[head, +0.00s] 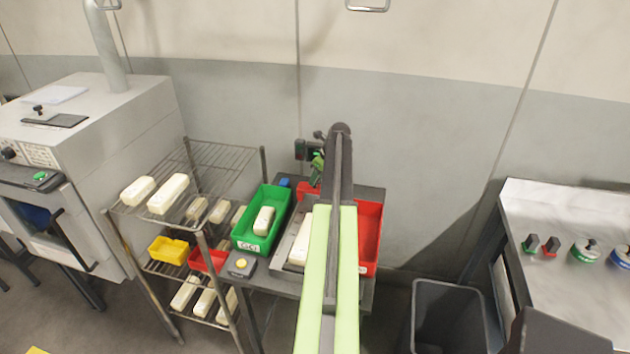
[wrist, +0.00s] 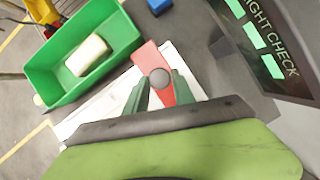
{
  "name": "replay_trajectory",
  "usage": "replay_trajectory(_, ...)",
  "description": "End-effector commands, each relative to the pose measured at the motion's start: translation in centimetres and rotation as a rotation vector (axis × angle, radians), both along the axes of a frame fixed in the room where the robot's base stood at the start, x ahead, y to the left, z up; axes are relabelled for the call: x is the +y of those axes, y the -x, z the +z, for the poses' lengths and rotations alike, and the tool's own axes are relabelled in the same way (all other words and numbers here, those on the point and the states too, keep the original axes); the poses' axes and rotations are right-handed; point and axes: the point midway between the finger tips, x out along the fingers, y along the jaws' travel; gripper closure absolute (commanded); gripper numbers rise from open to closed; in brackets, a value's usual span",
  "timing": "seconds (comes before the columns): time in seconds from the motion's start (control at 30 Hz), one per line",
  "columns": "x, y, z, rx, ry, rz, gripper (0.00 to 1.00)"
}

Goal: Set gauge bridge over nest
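The red gauge bridge (wrist: 145,54) with its grey ball knob (wrist: 160,77) is in the middle of the wrist view. My gripper (wrist: 160,82) has its dark green fingers close on both sides of the knob and looks shut on it. A pale plate (wrist: 110,103), which seems to be the nest area, lies below and left of the fingers. In the head view a white block (head: 299,245) lies there, partly behind my arm. I cannot tell whether the bridge touches anything underneath; the gripper's tips are largely hidden in the head view.
A green bin (head: 250,238) with a white block stands left of the plate; a red bin (head: 370,235) stands right. The height check panel (wrist: 258,40) is close on the right in the wrist view. A wire rack (head: 190,165) stands left, a grey waste bin (head: 450,300) right.

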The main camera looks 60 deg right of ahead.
Motion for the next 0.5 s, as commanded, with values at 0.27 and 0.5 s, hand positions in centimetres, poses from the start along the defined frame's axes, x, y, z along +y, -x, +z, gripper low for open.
replay_trajectory(0.27, -0.04, -0.03, 0.00, 0.000, 0.001, 0.000, 1.00)
replay_trajectory(0.5, -0.03, -0.05, 0.00, -0.001, 0.002, 0.000, 1.00)
